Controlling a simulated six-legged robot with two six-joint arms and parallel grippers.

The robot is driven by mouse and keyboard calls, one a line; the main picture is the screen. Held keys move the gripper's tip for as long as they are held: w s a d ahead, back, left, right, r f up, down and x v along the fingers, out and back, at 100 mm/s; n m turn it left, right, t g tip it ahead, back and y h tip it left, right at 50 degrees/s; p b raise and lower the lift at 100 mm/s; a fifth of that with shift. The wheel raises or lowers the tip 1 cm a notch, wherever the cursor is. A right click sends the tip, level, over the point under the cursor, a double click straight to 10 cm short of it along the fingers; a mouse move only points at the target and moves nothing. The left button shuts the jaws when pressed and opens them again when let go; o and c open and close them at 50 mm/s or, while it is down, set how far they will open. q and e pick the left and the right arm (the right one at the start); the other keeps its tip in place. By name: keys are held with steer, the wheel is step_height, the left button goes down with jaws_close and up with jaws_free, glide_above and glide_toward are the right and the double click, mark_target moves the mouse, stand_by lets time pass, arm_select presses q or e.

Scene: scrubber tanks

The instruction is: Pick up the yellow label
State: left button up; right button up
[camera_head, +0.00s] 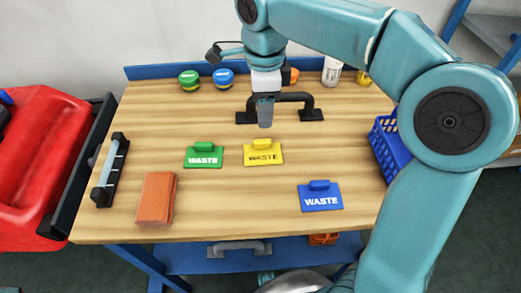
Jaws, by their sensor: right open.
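The yellow label (263,153) lies flat near the middle of the wooden table, with a raised yellow grip on its far edge and dark "WASTE" lettering. My right gripper (265,116) points down above the table, just beyond the label in the picture and apart from it. It is open and holds nothing; the gap between its fingers is hard to see from this angle. My left gripper is not in the picture.
A green label (204,156) lies left of the yellow one, and a blue label (320,197) lies nearer right. A black handle (311,113) stands behind my gripper. A brown-orange block (156,198) and a blue basket (389,150) sit at the sides.

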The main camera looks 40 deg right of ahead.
mark_target(262, 141)
step_height(262, 141, down, 10)
steer(key=shift+w+a+r+b, duration=0.1)
steer(key=shift+a+b, duration=0.05)
steer(key=shift+b, duration=0.9)
steer(key=shift+r, duration=0.1)
jaws_close()
